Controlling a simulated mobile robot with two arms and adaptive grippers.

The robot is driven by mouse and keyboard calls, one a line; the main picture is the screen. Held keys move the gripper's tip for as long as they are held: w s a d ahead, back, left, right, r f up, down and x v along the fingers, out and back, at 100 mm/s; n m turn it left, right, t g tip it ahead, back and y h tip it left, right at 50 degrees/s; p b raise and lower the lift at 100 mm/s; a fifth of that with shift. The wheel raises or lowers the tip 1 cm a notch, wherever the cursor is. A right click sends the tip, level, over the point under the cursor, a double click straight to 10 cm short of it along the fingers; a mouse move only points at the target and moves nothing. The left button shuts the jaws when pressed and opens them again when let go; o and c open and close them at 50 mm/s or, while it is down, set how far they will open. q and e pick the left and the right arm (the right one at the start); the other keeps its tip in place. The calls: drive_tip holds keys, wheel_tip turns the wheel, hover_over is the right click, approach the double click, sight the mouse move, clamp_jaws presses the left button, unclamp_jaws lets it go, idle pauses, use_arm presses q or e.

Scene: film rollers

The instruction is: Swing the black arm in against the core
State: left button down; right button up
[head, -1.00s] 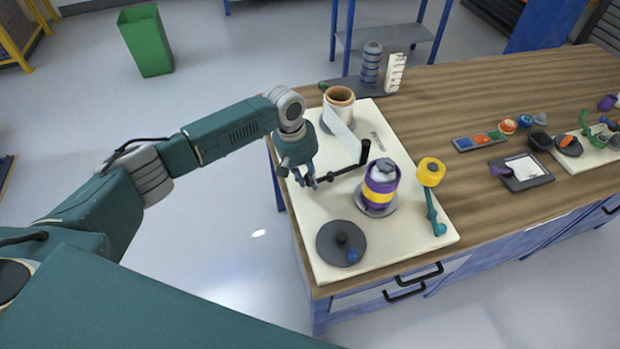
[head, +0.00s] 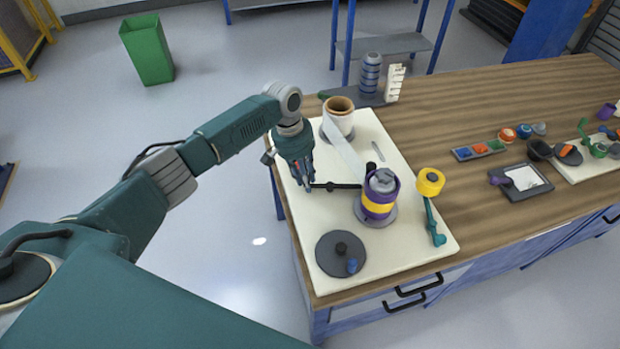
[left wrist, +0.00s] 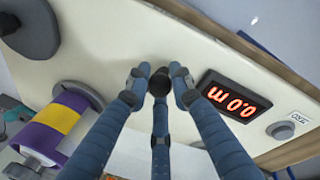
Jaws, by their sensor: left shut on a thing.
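The black arm (head: 345,186) lies over the cream board, from my left gripper to beside the core. Its upright black roller end (head: 371,169) stands just behind the core; I cannot tell whether they touch. The core (head: 378,207), purple with a yellow band, stands on a grey disc and also shows in the left wrist view (left wrist: 58,122). My left gripper (head: 309,188) points down at the arm's outer end. In the left wrist view its fingers (left wrist: 159,84) are shut around a black knob (left wrist: 160,86) of the arm. My right gripper is not in view.
A yellow roller on a teal arm (head: 430,183) stands right of the core. A grey disc (head: 328,258) lies in front. A red-digit display (left wrist: 233,102) is beside the gripper.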

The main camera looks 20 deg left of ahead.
use_arm(q)
drive_tip(key=c, duration=1.5)
unclamp_jaws()
drive_tip(key=shift+c, duration=0.2)
drive_tip(key=shift+a+r, duration=0.1)
drive_tip(key=shift+r, duration=0.15)
wheel_tip(320, 180, up, 11)
drive_tip(key=a, duration=0.2)
drive_tip(key=shift+s+r, duration=0.15)
drive_tip(key=shift+a, duration=0.1)
